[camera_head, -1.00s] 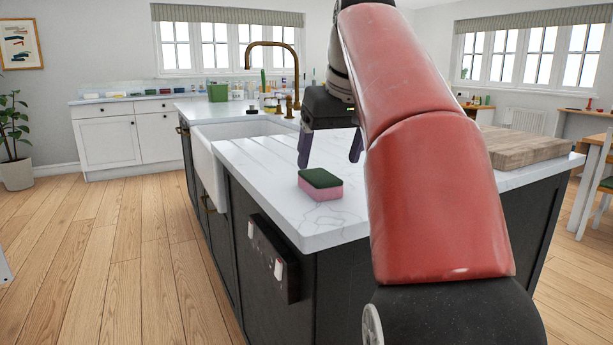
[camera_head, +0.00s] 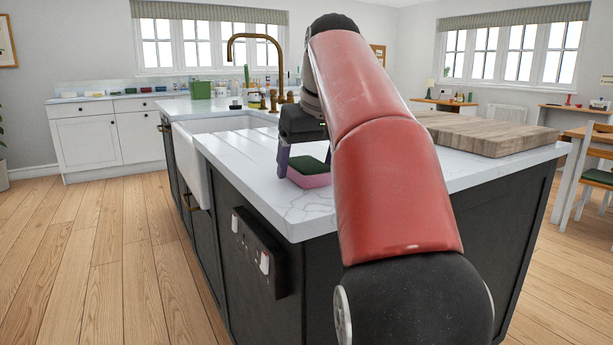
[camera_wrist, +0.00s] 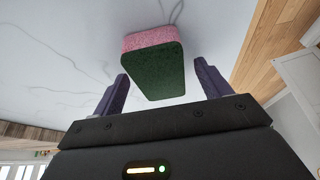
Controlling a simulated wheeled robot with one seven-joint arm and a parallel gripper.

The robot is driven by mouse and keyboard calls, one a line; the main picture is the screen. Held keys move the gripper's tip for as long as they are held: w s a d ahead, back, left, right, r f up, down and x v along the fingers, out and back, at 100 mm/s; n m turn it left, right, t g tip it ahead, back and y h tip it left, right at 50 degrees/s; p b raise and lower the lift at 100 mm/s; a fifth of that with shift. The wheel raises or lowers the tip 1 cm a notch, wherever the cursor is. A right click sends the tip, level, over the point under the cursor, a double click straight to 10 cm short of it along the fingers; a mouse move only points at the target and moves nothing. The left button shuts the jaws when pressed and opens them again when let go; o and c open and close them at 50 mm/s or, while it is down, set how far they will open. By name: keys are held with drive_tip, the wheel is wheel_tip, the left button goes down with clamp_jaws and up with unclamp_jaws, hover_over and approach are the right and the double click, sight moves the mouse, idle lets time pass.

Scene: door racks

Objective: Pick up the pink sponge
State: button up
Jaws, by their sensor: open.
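The pink sponge (camera_head: 310,178) has a dark green top layer and lies flat on the white marble countertop, near its front corner. It also shows in the wrist view (camera_wrist: 150,41), pink at its far side and green toward me. My gripper (camera_head: 304,168) is open, just above and behind the sponge in the head view. In the wrist view the two purple fingers (camera_wrist: 163,84) stand apart, one on each side of the sponge's near end, with gaps between. My red arm hides the right finger in the head view.
A wooden chopping board (camera_head: 485,132) lies on the counter at the right. A white sink (camera_head: 192,165) with a brass tap (camera_head: 254,38) is at the left. The counter's front corner is close to the sponge. Bottles stand farther back.

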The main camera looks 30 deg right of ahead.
sight(308, 163)
drive_tip(key=shift+f, duration=0.2)
idle(0.6)
drive_tip(key=c, duration=1.1)
drive_tip(key=shift+r, duration=0.1)
wheel_tip(308, 163, up, 8)
drive_tip(key=p, duration=0.4)
drive_tip(key=shift+w+p, duration=0.1)
drive_tip(key=shift+p, duration=0.25)
drive_tip(key=shift+r, duration=1.15)
